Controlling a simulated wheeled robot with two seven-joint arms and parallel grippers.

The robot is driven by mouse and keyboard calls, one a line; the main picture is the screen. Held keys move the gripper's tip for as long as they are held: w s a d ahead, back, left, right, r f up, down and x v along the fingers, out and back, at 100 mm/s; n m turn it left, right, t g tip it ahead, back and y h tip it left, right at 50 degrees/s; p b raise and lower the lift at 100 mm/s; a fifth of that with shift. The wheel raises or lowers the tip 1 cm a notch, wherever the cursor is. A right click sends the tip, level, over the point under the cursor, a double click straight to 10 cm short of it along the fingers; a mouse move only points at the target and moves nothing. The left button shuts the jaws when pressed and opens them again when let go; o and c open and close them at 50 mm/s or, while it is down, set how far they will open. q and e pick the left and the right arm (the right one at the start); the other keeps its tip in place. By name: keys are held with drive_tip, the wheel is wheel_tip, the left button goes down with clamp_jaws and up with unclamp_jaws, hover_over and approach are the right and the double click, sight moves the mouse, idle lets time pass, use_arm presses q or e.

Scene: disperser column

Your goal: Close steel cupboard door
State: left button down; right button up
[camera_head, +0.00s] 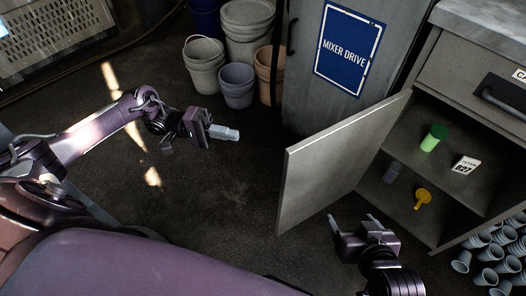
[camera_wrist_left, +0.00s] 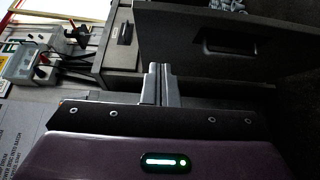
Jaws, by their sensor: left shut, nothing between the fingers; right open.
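The grey steel cupboard door (camera_head: 340,163) stands open in the head view, swung out to the left of the cupboard (camera_head: 485,151). Inside the cupboard are a green-lidded container (camera_head: 433,138), a white box marked 807 (camera_head: 465,165), a yellow item (camera_head: 422,198) and a small purple-grey item (camera_head: 392,172). My left gripper (camera_head: 224,133) is shut and empty, to the left of the door and apart from it. Its fingers (camera_wrist_left: 159,84) show together in the left wrist view. My right gripper (camera_head: 354,224) is open and empty, just below the door and in front of the cupboard opening.
A grey cabinet with a MIXER DRIVE sign (camera_head: 349,47) stands behind the door. Several buckets (camera_head: 237,82) stand at the back. Several grey cups (camera_head: 490,254) lie at the lower right. The floor (camera_head: 225,190) between my left gripper and the door is clear.

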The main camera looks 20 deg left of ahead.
use_arm(q)
drive_tip(key=d+p, duration=0.1)
drive_tip(key=d, duration=1.2)
drive_tip(key=shift+s, duration=0.3)
use_arm(e)
drive_tip(key=s+d+f+g+h, duration=0.1)
drive_tip(key=s+f+g, duration=0.3)
drive_tip(key=s+f, duration=0.1)
drive_tip(key=shift+s+d+f+h, duration=0.2)
drive_tip(key=shift+s+d+h, duration=0.1)
drive_tip(key=shift+s+d, duration=0.15)
drive_tip(key=shift+r, duration=0.1)
